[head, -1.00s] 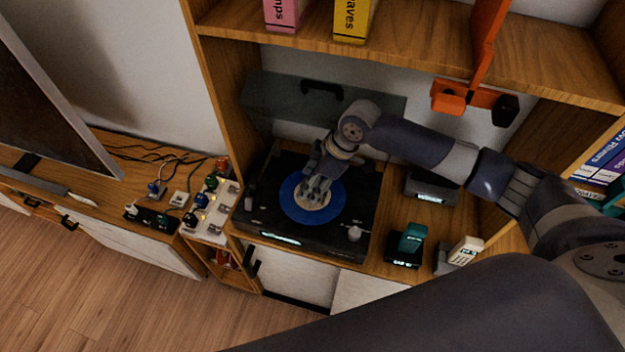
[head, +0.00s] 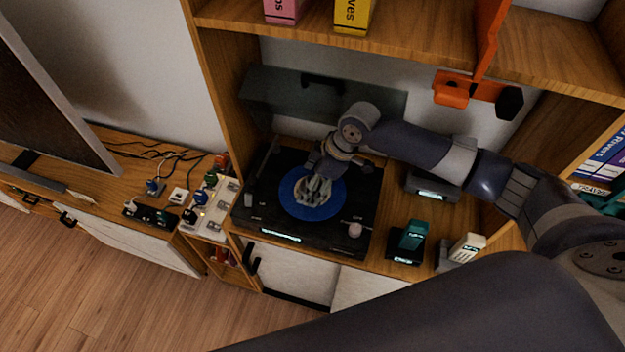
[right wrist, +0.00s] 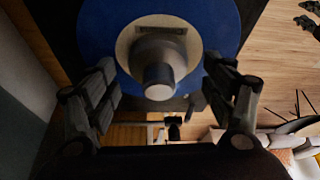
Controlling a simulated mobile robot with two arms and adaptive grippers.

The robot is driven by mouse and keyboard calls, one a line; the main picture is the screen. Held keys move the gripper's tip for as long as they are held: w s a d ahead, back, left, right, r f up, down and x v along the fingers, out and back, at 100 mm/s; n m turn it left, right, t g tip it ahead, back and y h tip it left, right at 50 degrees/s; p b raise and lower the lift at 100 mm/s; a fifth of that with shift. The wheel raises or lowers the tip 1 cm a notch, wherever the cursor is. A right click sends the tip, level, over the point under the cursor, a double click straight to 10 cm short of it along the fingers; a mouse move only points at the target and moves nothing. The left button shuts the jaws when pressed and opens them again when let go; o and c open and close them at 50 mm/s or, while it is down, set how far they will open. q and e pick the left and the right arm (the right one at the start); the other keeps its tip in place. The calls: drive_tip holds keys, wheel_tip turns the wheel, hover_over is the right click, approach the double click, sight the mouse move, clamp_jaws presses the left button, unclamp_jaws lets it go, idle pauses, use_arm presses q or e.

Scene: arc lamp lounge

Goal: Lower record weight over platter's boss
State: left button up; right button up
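The record weight (right wrist: 160,75) is a grey stepped cylinder with a narrower knob. It shows in the right wrist view over the cream label of the blue record (right wrist: 95,30), near its middle. The blue record also shows in the head view (head: 290,197), on the black turntable (head: 262,222). My right gripper (right wrist: 160,95) has its fingers apart on both sides of the weight, with visible gaps to it. In the head view my right gripper (head: 315,188) is low over the label and largely hides the weight. The platter's boss is hidden. My left gripper is not in view.
The turntable's raised dark lid (head: 285,100) stands behind it. A shelf (head: 400,45) with a yellow box spans above. An orange bracket (head: 452,92) hangs at the right. A teal handset (head: 412,234) and a cream handset (head: 467,247) stand right of the turntable.

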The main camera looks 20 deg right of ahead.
drive_tip(key=shift+d+r, duration=0.15)
drive_tip(key=shift+r, duration=0.05)
drive_tip(key=v, duration=0.7)
drive_tip(key=shift+s, duration=0.1)
